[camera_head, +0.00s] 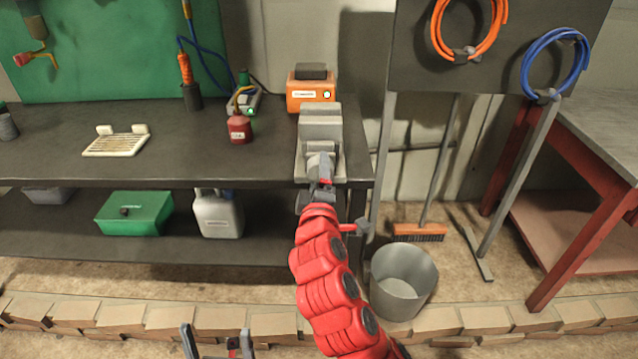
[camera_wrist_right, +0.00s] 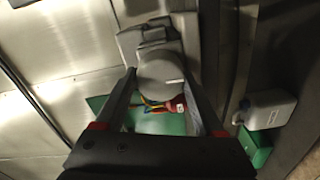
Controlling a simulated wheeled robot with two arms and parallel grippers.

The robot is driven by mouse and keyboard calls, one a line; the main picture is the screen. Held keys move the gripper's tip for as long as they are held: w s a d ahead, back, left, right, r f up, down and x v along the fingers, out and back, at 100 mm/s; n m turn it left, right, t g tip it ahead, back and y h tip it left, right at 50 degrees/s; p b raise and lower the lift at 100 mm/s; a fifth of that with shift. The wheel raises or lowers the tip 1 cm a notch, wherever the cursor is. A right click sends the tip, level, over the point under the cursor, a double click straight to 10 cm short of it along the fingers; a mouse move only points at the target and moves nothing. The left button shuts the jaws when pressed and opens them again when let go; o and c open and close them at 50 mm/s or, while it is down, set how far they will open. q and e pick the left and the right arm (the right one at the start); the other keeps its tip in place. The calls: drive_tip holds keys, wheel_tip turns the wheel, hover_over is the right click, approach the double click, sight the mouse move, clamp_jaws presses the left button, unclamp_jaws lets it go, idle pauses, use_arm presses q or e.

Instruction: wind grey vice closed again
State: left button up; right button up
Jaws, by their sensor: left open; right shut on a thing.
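The grey vice (camera_head: 320,122) is mounted at the right end of the dark workbench, close to its front edge. My red right arm reaches up to it, and my right gripper (camera_head: 321,184) is at the vice's front, at the handle. In the right wrist view my right gripper (camera_wrist_right: 162,88) has its two fingers on either side of the vice's round grey handle hub (camera_wrist_right: 160,72), shut on it. The vice body (camera_wrist_right: 150,38) shows behind. The jaw gap is hard to make out. My left gripper (camera_head: 218,344) is open and empty at the bottom edge of the head view, away from the bench.
A red can (camera_head: 239,128) and a white rack (camera_head: 117,144) are further left on the workbench (camera_head: 200,172). A grey bucket (camera_head: 402,282) and a broom (camera_head: 420,232) are on the floor at right.

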drive_tip(key=m+b, duration=0.4)
drive_tip(key=m, duration=0.1)
drive_tip(key=shift+f+m+b, duration=0.2)
drive_tip(key=shift+m+b, duration=0.1)
drive_tip(key=m+b, duration=0.3)
drive_tip(key=m, duration=0.1)
drive_tip(key=shift+d, duration=0.1)
drive_tip(key=m+b, duration=0.4)
drive_tip(key=m, duration=0.1)
drive_tip(key=shift+r+m, duration=0.15)
drive_tip(key=shift+m, duration=0.25)
drive_tip(key=m+b, duration=0.2)
drive_tip(key=m, duration=0.2)
drive_tip(key=shift+d+m, duration=0.1)
drive_tip(key=shift+m, duration=0.2)
drive_tip(key=m+b, duration=0.1)
drive_tip(key=m, duration=0.2)
drive_tip(key=shift+m, duration=0.3)
drive_tip(key=m, duration=0.3)
drive_tip(key=shift+m, duration=0.3)
drive_tip(key=m+p, duration=0.1)
drive_tip(key=m, duration=0.1)
drive_tip(key=shift+d+r+m, duration=0.1)
drive_tip(key=shift+m, duration=0.3)
drive_tip(key=m+p, duration=0.2)
drive_tip(key=m, duration=0.3)
